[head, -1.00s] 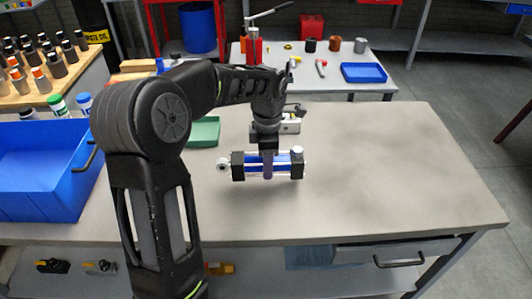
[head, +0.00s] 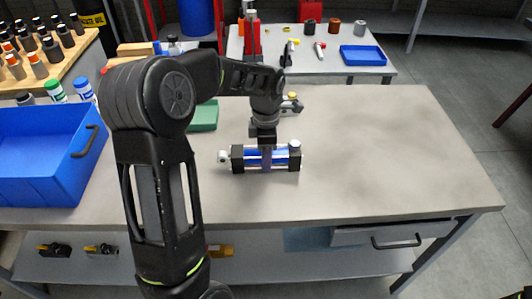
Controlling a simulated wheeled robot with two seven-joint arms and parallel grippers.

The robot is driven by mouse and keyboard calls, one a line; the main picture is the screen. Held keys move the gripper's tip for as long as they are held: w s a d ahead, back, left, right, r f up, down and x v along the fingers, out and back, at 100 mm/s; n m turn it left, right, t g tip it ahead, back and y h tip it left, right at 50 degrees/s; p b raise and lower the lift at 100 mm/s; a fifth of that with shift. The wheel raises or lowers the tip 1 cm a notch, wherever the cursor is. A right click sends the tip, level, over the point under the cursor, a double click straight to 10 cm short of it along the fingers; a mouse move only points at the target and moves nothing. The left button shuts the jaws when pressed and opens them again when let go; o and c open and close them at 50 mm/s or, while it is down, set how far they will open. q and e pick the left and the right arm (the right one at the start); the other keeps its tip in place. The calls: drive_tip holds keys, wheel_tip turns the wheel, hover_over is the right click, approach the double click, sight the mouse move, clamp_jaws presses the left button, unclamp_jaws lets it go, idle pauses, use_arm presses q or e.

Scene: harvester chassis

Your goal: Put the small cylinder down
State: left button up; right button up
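The small cylinder (head: 284,158) is a blue tube with black end blocks, thin rods and a pale eyelet at its left end. It lies level, lengthwise across the picture, over the middle of the grey workbench (head: 390,150). My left gripper (head: 266,157) points down with its fingers around the cylinder's middle and is shut on it. The cylinder is at or very close to the bench top; I cannot tell whether it touches. My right gripper is not in view.
A blue bin (head: 40,165) stands at the left of the bench. The bench's right side is clear. A second table (head: 300,62) stands behind.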

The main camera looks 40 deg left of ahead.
use_arm(q)
drive_tip(key=o, duration=0.4)
wheel_tip(320, 180, up, 12)
drive_tip(key=shift+r, duration=0.1)
idle(0.5)
idle(0.5)
